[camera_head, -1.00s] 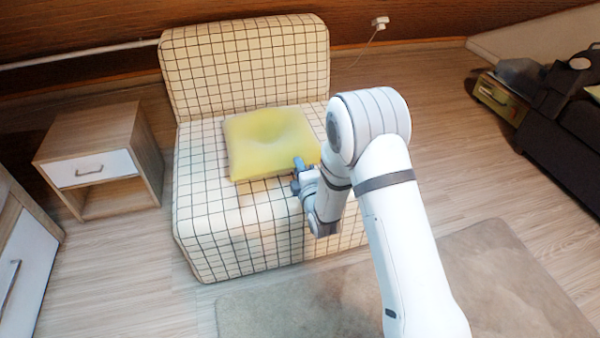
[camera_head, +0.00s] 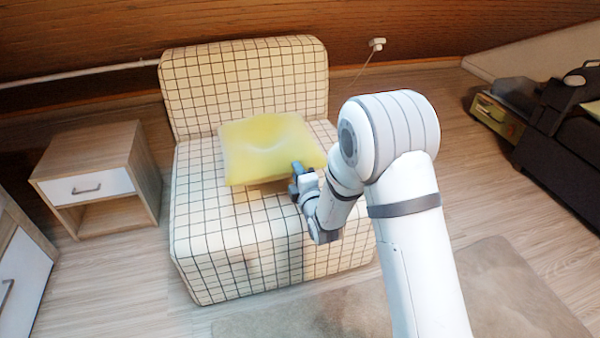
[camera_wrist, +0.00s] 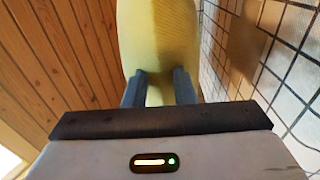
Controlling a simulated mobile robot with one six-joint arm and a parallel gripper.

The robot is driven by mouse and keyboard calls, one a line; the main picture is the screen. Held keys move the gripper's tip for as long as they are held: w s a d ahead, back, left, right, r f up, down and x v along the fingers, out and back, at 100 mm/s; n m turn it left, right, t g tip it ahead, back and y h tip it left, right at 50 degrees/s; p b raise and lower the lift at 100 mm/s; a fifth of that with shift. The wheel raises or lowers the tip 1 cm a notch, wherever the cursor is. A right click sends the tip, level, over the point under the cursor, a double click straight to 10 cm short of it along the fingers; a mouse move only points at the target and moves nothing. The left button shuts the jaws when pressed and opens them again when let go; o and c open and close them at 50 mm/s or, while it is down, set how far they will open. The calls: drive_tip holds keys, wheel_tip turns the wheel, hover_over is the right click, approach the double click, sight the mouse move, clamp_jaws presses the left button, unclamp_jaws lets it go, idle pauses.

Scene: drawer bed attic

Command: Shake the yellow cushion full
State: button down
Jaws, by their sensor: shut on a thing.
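The yellow cushion (camera_head: 262,150) is over the seat of the checkered chair (camera_head: 215,235). It has a shallow dent in its top, and its near edge looks a little raised off the seat. My gripper (camera_head: 303,180) is at the cushion's near right corner. In the wrist view the two dark fingers of my gripper (camera_wrist: 160,88) are on either side of the yellow cushion's edge (camera_wrist: 157,35), shut on it. The cushion's underside and far edge are hidden.
A small nightstand (camera_head: 90,185) with a white drawer stands left of the chair. A drawer front (camera_head: 20,270) is at the lower left. A grey rug (camera_head: 480,295) lies in front. A dark bed (camera_head: 560,125) with an open drawer is at the right.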

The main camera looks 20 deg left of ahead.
wheel_tip(320, 180, down, 2)
drive_tip(key=shift+f+b, duration=0.2)
drive_tip(key=shift+b, duration=0.2)
idle(1.9)
drive_tip(key=shift+r+p, duration=1.35)
drive_tip(key=shift+r, duration=2.25)
wheel_tip(320, 180, down, 7)
drive_tip(key=b, duration=0.2)
drive_tip(key=shift+b, duration=0.35)
drive_tip(key=shift+f, duration=0.1)
